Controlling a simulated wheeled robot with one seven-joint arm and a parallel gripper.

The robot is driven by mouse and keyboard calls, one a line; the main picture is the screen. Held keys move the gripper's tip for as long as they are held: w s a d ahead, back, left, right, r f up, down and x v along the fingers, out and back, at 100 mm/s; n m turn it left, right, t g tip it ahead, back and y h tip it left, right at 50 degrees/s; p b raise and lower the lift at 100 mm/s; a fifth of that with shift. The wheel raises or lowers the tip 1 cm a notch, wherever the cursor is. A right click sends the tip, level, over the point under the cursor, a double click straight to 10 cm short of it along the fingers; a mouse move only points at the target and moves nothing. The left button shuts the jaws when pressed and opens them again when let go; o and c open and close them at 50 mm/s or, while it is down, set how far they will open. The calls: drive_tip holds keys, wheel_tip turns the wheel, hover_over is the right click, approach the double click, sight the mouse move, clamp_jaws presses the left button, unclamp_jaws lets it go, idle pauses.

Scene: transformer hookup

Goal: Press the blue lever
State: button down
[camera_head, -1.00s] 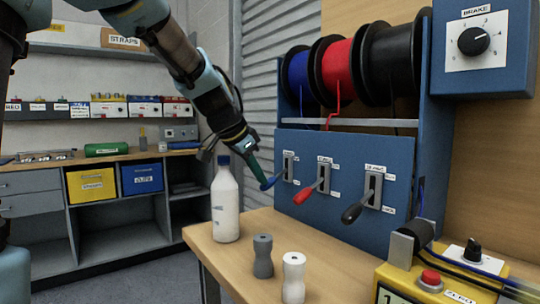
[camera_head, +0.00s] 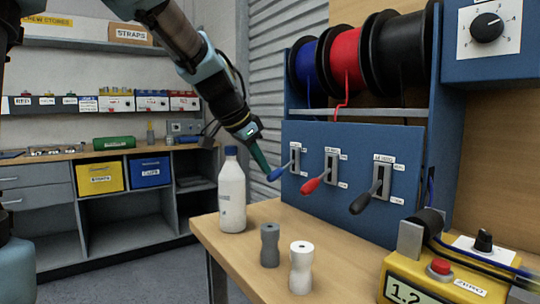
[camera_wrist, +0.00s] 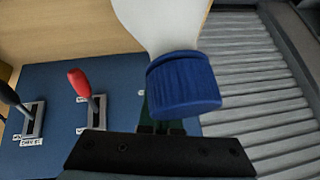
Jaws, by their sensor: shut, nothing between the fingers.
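The blue lever (camera_head: 278,173) is the leftmost of three on the blue panel (camera_head: 340,133). Its handle slants down and out from its slot, at a similar slant to the others. My gripper (camera_head: 264,165) is shut and empty, with its green fingers' tips right at the upper left of the blue knob. I cannot tell whether they touch it. In the wrist view the fingers (camera_wrist: 158,125) are mostly hidden behind a bottle's blue cap, and the blue lever cannot be seen.
A white bottle (camera_head: 232,197) with a blue cap stands on the bench close to my gripper. The red lever (camera_head: 314,184) and black lever (camera_head: 363,202) sit to the right. Grey (camera_head: 270,245) and white (camera_head: 300,268) spools stand in front. A yellow meter box (camera_head: 430,278) is at front right.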

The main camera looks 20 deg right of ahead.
drive_tip(key=v, duration=0.9)
drive_tip(key=shift+r, duration=0.25)
